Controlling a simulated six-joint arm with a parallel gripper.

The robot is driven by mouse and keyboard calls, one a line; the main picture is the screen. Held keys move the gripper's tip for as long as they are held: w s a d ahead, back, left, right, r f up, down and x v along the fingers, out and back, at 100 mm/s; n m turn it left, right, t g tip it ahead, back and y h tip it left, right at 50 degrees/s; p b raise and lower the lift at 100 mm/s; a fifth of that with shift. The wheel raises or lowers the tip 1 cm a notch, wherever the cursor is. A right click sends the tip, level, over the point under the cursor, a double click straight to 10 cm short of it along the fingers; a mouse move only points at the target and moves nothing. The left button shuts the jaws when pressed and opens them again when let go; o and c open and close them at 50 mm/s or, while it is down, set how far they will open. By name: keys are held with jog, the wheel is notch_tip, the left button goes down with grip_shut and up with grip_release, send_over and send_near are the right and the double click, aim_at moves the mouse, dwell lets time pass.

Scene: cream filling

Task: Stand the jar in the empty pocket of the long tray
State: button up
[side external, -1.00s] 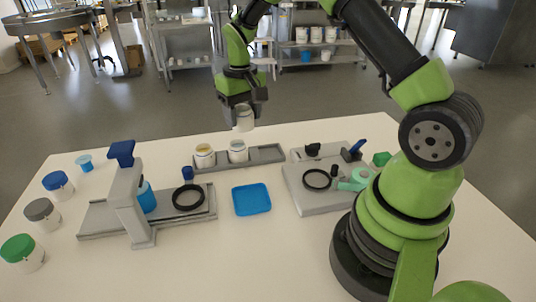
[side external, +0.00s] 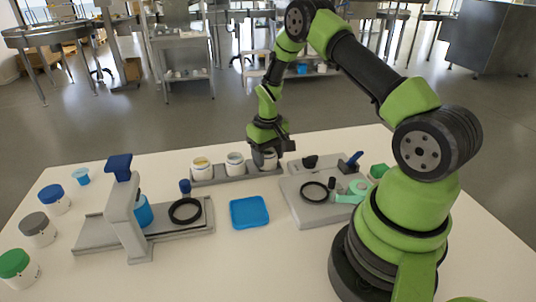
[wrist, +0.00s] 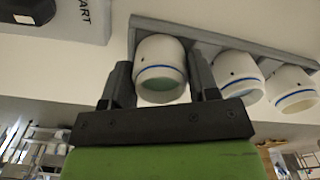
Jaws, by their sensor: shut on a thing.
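My gripper (side external: 266,156) is shut on a white jar (side external: 268,162) at the right end of the long grey tray (side external: 220,177). In the wrist view the jar (wrist: 161,70) sits between the two fingers (wrist: 160,85), with a blue line round it. The jar is at the tray's right pocket and looks upright; the fingers partly hide it, and I cannot tell whether its base touches the pocket floor. Two other open white jars, a left one (side external: 201,167) and a middle one (side external: 235,164), stand in the tray's other pockets.
A blue square dish (side external: 249,212) lies in front of the tray. A grey plate with a black ring (side external: 314,191) is at right, close to the tray's end. A grey press stand (side external: 125,210) and several lidded jars (side external: 54,199) are at left.

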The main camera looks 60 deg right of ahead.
aim_at(268, 154)
jog(key=shift+f, duration=0.15)
jog(key=o, duration=0.9)
jog(key=shift+o, duration=0.2)
notch_tip(268, 154, up, 12)
jog(key=s+a+r+t, duration=0.35)
jog(key=a+r, duration=0.55)
jog(key=r, duration=0.4)
jog(key=s+a+r+t+y, duration=0.1)
jog(key=s+a+r+t, duration=0.1)
jog(key=s+a, duration=0.3)
jog(key=s+a+r+t+y, duration=0.1)
jog(key=s+a+r, duration=0.1)
jog(key=s+a, duration=0.3)
jog(key=s, duration=0.4)
jog(key=shift+s+r+n+t, duration=0.15)
jog(key=shift+s+n+t, duration=0.15)
jog(key=shift+t, duration=0.05)
